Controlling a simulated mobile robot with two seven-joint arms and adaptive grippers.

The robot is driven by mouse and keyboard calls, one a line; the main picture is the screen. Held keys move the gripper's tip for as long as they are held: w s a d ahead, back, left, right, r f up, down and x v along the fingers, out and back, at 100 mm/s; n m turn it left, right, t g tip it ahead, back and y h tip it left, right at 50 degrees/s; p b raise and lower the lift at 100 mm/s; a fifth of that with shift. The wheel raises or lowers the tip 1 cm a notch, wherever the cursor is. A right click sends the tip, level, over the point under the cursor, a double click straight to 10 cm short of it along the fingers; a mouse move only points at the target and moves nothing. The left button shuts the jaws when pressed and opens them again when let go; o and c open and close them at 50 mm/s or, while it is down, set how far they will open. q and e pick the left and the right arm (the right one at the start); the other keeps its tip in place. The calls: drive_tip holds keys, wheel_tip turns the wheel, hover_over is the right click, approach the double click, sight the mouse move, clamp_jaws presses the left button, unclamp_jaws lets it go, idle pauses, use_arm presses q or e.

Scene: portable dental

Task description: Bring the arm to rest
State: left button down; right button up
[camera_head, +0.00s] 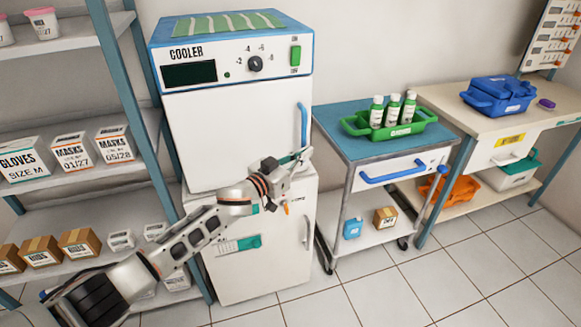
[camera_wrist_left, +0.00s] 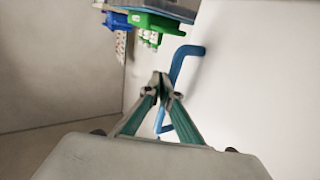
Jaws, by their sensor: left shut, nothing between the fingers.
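My left arm reaches in from the lower left in the head view, stretched across the front of the white cooler (camera_head: 230,125). My left gripper (camera_head: 304,154) is at the cooler's right side, just below the blue door handle (camera_head: 303,122). Its fingers are shut with nothing between them. In the left wrist view, the closed fingertips (camera_wrist_left: 161,86) appear beside the blue handle (camera_wrist_left: 178,70); I cannot tell whether they touch it. The cooler door looks closed. My right gripper is not in view.
A trolley (camera_head: 340,133) with a green tray (camera_head: 360,127) of bottles stands right of the cooler. Further right, a bench (camera_head: 450,100) carries a blue case (camera_head: 498,95). Shelves (camera_head: 70,40) with boxes stand at left. The tiled floor (camera_head: 400,300) in front is clear.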

use_arm(q)
drive_tip(key=s+a+f+n+y+p, duration=0.1)
drive_tip(key=s+a+f+y, duration=0.2)
drive_tip(key=s+a+f, duration=0.5)
drive_tip(key=s+a+f+n+g+y+p, duration=0.1)
drive_tip(key=s+a+f, duration=0.8)
drive_tip(key=s, duration=1.2)
drive_tip(key=s+a+f+n+g+y+p, duration=0.1)
drive_tip(key=s+a+f+y, duration=0.5)
drive_tip(key=s, duration=0.8)
drive_tip(key=a+f+n+p, duration=0.1)
drive_tip(key=a+f, duration=0.1)
drive_tip(key=a, duration=0.2)
drive_tip(key=shift+s+a+f+n, duration=0.25)
drive_tip(key=shift+a+n, duration=0.05)
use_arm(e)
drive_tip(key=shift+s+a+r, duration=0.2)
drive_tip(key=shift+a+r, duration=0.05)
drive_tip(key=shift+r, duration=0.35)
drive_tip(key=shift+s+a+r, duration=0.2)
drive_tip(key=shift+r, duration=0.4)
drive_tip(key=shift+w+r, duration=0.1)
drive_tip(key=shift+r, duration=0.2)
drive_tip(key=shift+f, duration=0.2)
